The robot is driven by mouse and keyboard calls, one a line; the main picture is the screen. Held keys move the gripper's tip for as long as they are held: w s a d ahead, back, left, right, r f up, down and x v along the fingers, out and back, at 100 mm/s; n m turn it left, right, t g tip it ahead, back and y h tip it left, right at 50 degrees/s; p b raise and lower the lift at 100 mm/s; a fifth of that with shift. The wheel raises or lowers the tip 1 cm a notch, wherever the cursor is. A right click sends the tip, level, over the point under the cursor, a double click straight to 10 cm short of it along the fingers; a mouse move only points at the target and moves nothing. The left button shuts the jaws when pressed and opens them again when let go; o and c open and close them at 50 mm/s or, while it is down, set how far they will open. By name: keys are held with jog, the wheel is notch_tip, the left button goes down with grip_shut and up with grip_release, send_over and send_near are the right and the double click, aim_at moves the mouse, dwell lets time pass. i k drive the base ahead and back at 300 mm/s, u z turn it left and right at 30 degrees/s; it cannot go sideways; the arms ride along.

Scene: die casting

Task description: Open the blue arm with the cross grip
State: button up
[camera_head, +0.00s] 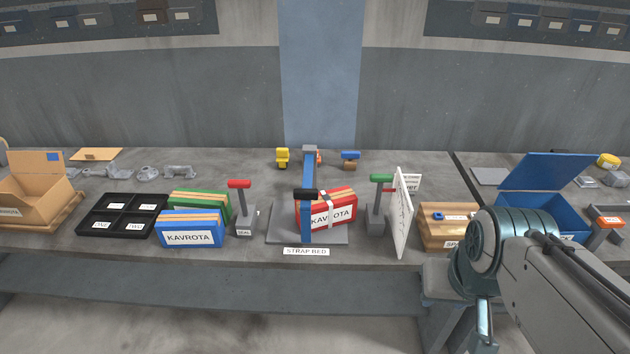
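The blue arm (308,171) runs from a grey post at the back of the strap bed (278,236) toward the front, where a blue upright part stands before the red case. Its black cross grip (305,194) lies crosswise near the front end. The red KAVROTA case (340,212) sits on the bed with a pale strap around it, partly hidden by the blue arm. My robot arm is at the lower right, well apart from the blue arm. My gripper's fingers do not show.
A red-handled lever (240,184) stands left of the bed, a green-handled one (382,178) right of it, beside an upright white board (402,212). Blue (190,230) and green (206,198) cases lie left. A black tray (123,216) and an open blue box (545,209) stand farther out.

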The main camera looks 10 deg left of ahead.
aim_at(306, 194)
jog(key=z, duration=0.05)
jog(key=i, duration=1.15)
jog(key=u, duration=0.4)
